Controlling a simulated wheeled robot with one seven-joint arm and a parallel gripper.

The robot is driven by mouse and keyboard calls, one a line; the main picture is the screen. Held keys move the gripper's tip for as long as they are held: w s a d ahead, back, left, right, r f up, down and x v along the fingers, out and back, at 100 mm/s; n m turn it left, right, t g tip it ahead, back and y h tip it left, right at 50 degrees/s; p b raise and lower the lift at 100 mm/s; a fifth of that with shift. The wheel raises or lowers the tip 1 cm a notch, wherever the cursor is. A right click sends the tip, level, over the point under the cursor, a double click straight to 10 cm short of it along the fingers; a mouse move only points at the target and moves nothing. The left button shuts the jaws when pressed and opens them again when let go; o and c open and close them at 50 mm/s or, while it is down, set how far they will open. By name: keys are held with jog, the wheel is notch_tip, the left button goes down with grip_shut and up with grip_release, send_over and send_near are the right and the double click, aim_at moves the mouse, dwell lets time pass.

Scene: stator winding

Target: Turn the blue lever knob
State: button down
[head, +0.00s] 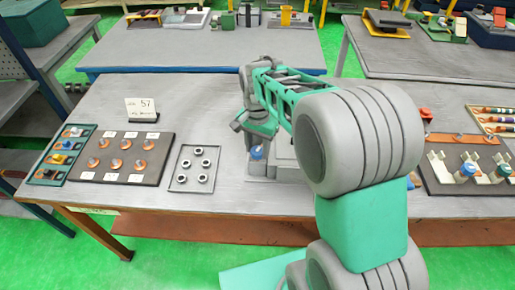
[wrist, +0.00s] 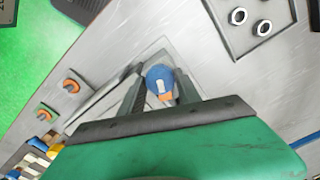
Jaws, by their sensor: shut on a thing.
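The blue lever knob (wrist: 158,80) is a round blue cap with a pale mark and an orange part beside it. It sits between the two dark fingers of my gripper (wrist: 160,92), which is shut on it. In the head view the blue knob (head: 257,153) shows just below my gripper (head: 254,141), in front of a grey machine block (head: 284,158). My arm hides much of that block and the lever's base.
Left of the block lie a grey tray with several metal rings (head: 178,185), a dark board with orange knobs (head: 92,172) and a teal tray (head: 45,176). A card marked 57 (head: 141,110) stands behind. A dark board with white clips (head: 440,182) lies right.

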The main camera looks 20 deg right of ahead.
jog(key=n, duration=0.5)
jog(key=shift+s+f+b, duration=0.15)
jog(key=shift+f+b, duration=0.15)
jog(key=shift+b, duration=0.1)
jog(key=n, duration=0.6)
jog(key=shift+b, duration=0.35)
jog(key=n, duration=0.5)
jog(key=shift+f, duration=0.1)
jog(key=n, duration=0.6)
jog(key=shift+s+b, duration=0.1)
jog(key=shift+b, duration=0.3)
jog(key=c, duration=1.3)
grip_release()
jog(key=o, duration=0.4)
jog(key=shift+o, duration=0.2)
jog(key=shift+w+r, duration=0.2)
jog(key=shift+r, duration=0.05)
